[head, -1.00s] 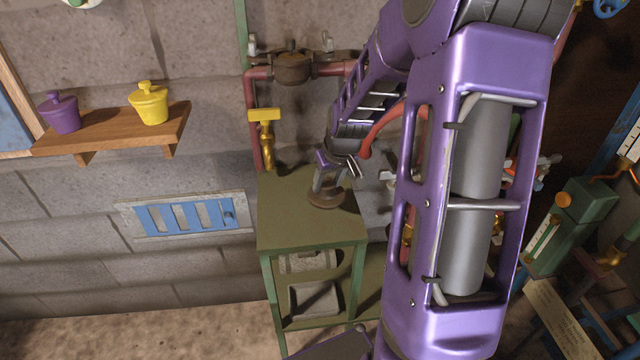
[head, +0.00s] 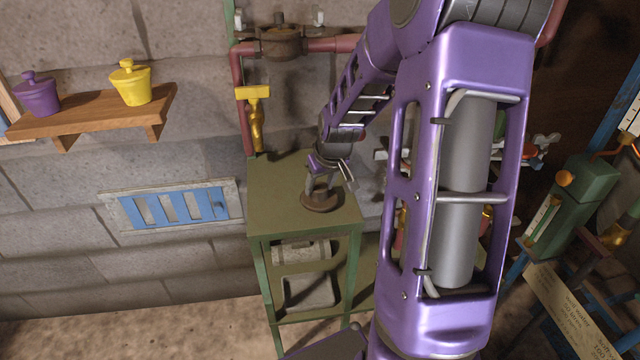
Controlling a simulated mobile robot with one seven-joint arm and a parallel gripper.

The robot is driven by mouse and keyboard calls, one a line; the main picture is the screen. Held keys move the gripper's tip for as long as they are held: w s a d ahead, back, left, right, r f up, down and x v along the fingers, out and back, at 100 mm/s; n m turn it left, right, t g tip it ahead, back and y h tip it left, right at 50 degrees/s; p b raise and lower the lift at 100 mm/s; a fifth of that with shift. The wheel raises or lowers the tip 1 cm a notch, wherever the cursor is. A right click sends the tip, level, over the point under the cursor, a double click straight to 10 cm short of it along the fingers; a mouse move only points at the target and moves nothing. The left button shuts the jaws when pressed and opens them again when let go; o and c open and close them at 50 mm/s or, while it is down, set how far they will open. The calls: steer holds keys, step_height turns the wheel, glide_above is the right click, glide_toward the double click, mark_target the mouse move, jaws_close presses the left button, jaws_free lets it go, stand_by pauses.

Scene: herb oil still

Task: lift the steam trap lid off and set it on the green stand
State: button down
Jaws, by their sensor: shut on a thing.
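The steam trap lid (head: 321,202) is a small round dark brown disc at the green stand's top, right of its middle. My gripper (head: 322,184) is shut on the lid from above. The lid looks level and appears at or very near the stand's surface; I cannot tell whether it touches. The green stand (head: 275,205) is a square metal table with a flat olive top and a lower shelf. The steam trap body (head: 281,42), a round brown metal pot with swing bolts, sits in the red pipe on the wall behind. Its open top is not clearly visible.
A wooden shelf (head: 95,118) at left carries a purple pot (head: 37,97) and a yellow pot (head: 132,85). A blue vent (head: 175,208) is in the wall. The stand's left top is clear.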

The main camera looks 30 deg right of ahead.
steer(key=shift+f+b, duration=0.35)
steer(key=shift+f, duration=0.2)
steer(key=shift+c, duration=1)
jaws_free()
